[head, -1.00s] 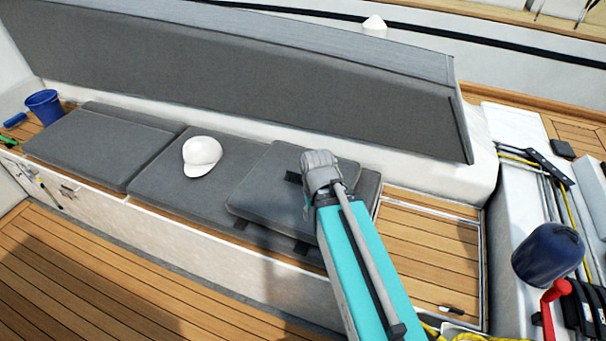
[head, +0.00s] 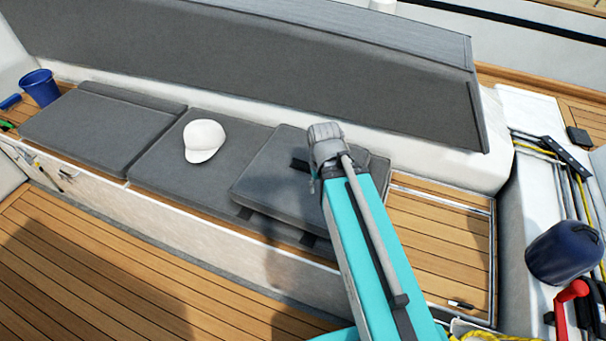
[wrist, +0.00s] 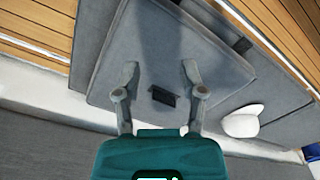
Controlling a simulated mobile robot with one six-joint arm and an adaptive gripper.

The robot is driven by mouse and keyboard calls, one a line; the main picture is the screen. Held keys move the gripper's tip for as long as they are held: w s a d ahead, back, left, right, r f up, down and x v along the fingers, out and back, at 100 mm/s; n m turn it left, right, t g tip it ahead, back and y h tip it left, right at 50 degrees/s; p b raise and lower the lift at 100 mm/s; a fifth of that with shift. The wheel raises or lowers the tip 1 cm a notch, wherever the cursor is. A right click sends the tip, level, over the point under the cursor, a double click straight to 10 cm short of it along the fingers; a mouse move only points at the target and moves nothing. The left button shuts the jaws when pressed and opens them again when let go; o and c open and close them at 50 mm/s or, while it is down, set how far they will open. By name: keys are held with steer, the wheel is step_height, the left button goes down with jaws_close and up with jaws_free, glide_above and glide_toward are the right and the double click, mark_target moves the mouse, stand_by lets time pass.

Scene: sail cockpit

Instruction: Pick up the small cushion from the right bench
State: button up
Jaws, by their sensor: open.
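The small grey cushion (head: 278,183) lies flat on top of the long grey seat cushions on the bench. It has dark straps at its edges, and my arm hides its right part in the head view. In the wrist view the cushion (wrist: 171,60) fills the middle, with a dark strap (wrist: 163,96) near its lower edge. My gripper (wrist: 159,75) is open, its two fingers spread apart above the cushion with nothing between them. I cannot tell how far the fingertips are above the cushion.
A white cap (head: 204,141) lies on the seat cushion left of the small cushion. A blue bucket (head: 40,88) stands at the bench's far left. A grey backrest (head: 250,75) rises behind. A dark blue fender (head: 563,252) and a red handle (head: 567,305) are at right.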

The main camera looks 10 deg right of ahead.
steer(key=shift+w, duration=0.1)
steer(key=m+b, duration=0.3)
steer(key=m, duration=2.2)
glide_above(303, 161)
steer(key=shift+w+d+f, duration=0.15)
steer(key=shift+f, duration=0.6)
steer(key=shift+w+d+f, duration=0.1)
steer(key=shift+f, duration=0.6)
steer(key=shift+f, duration=0.1)
step_height(303, 161, down, 8)
steer(key=b, duration=0.8)
steer(key=shift+f+b, duration=0.2)
steer(key=shift+b, duration=0.1)
steer(key=shift+f, duration=0.15)
steer(key=shift+a+f+b, duration=0.2)
steer(key=shift+f+b, duration=2.3)
steer(key=shift+b, duration=0.15)
